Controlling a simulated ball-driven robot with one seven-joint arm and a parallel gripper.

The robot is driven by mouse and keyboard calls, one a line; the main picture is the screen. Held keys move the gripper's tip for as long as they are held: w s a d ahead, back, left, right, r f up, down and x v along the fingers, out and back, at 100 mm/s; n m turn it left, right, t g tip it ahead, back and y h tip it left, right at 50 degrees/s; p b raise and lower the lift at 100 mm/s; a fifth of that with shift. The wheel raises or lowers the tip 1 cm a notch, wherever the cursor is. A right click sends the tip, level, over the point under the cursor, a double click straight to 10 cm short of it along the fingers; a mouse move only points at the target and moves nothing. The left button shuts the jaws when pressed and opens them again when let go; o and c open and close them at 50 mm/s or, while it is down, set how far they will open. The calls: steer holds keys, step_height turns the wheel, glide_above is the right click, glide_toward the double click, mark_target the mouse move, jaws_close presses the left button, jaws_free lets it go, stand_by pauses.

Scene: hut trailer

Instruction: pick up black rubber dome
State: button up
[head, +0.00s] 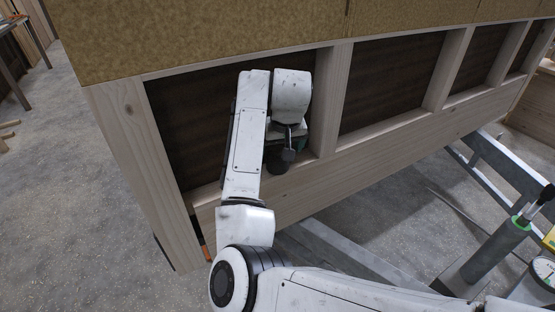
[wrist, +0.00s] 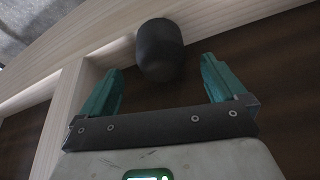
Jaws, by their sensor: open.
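The black rubber dome (wrist: 160,50) is a dark, smooth, rounded piece in the wrist view. It sits against the pale wooden rail (wrist: 215,36), just beyond and between the tips of my gripper (wrist: 162,66). The teal fingers are spread wide, one on each side, with nothing between them. They do not appear to touch the dome. In the head view a dark rounded shape (head: 279,161), likely the dome, shows below my wrist at the lower rail of the wall frame. My gripper is mostly hidden there behind my arm.
The wall frame has pale studs (head: 335,98) and dark recessed panels (head: 388,85); a stud (wrist: 62,118) stands close left of my gripper in the wrist view. Grey metal rails (head: 340,252) lie below. A grey cylinder with a green ring (head: 497,250) and a gauge (head: 543,272) are at right.

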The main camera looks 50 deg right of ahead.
mark_target(279, 151)
steer(key=x, duration=0.5)
steer(key=shift+c, duration=0.2)
steer(key=c, duration=1)
